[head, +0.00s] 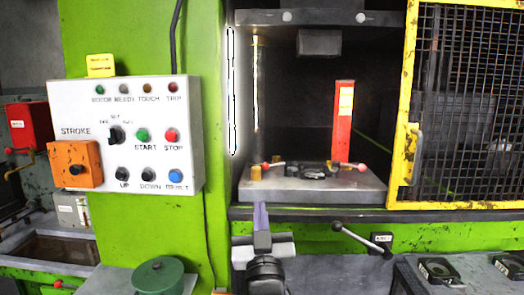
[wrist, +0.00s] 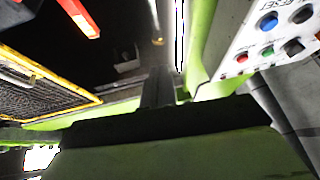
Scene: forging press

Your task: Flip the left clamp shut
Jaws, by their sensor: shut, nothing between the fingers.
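The left clamp (head: 275,164) is at the left of the press bed (head: 315,190), with a red-tipped lever lying low. A similar red-tipped right clamp (head: 358,167) is at the bed's right. Details of both are too small to tell. My gripper (head: 261,208) is shut and empty, in front of the bed's front edge, below and slightly left of the left clamp in the picture. It appears apart from the clamp. In the wrist view my fingers (wrist: 157,90) are together with nothing between them; I cannot make out the clamp clearly there.
A red upright block (head: 343,120) stands on the bed's right part, and a brass cylinder (head: 256,173) at its left. The yellow mesh guard (head: 466,100) is to the right. The control panel (head: 125,135) is to the left. A black-knobbed lever (head: 362,238) sticks out below the bed.

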